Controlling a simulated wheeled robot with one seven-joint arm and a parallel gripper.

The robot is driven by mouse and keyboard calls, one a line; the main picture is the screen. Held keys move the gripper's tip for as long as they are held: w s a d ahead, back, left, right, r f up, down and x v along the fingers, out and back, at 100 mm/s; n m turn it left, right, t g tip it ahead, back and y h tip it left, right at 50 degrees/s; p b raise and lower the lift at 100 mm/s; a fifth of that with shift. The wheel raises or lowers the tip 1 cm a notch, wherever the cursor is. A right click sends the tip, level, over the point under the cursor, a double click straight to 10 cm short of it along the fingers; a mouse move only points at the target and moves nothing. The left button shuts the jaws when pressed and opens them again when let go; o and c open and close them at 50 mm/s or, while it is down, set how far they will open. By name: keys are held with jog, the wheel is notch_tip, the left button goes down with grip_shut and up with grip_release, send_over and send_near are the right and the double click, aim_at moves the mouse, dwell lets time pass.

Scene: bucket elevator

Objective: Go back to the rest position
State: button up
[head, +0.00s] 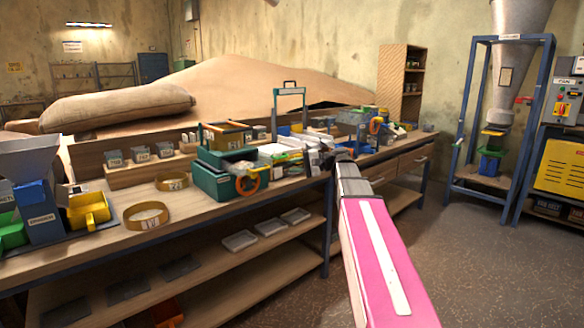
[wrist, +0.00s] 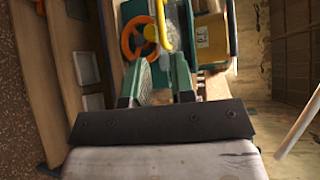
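My arm, pink with a white stripe, reaches from the lower right of the head view over the front of the workbench (head: 70,245). My gripper shows in the wrist view (wrist: 160,78) with its two fingers apart and nothing clearly between them. In the head view its fingers are small and hard to make out against the bench clutter. Ahead of the fingers in the wrist view are an orange handwheel (wrist: 138,38) and a yellow curved handle (wrist: 162,22) on a dark green machine. This green machine (head: 213,183) stands on the bench, left of my gripper.
Sieve rings (head: 147,216), yellow and green bins and small boxes crowd the bench top. White trays (head: 239,241) lie on the shelf below. A blue-framed hopper stand (head: 463,110) and a yellow-panelled cabinet (head: 560,145) stand at right. The floor (head: 480,265) right of the bench is clear.

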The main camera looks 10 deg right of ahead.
jog(key=s+a+f+h, duration=0.1)
jog(key=s+f+h, duration=0.3)
jog(key=f, duration=1.1)
jog(key=s+d+f+n+g+h, duration=0.1)
jog(key=s+f+h, duration=0.5)
jog(key=f, duration=0.6)
jog(key=s+d+f+n+g+h, duration=0.1)
jog(key=s+d+f+h, duration=0.4)
jog(key=s+f, duration=0.6)
jog(key=shift+d+f+n+g+h, duration=0.4)
jog(key=shift+f+n+h, duration=0.1)
jog(key=shift+f+n, duration=0.45)
